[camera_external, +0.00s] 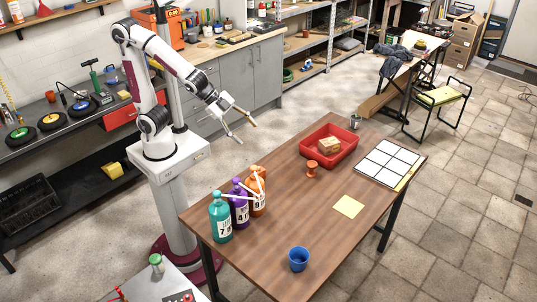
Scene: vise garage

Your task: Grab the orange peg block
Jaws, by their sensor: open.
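The orange peg block (312,168) stands upright on the brown wooden table (255,240), just in front of the red tray. It is a small spool-like piece with a wider top. My gripper (240,132) is open and empty. It hangs in the air above and beyond the table's far left side, up and to the left of the peg block and well apart from it.
The red tray (345,155) holds a tan block (329,145). A white grid board (388,162), yellow sheet (349,206), blue cup (299,259) and small can (355,121) are on the table. Teal (220,217), purple (239,203) and orange (258,192) bottles stand at left.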

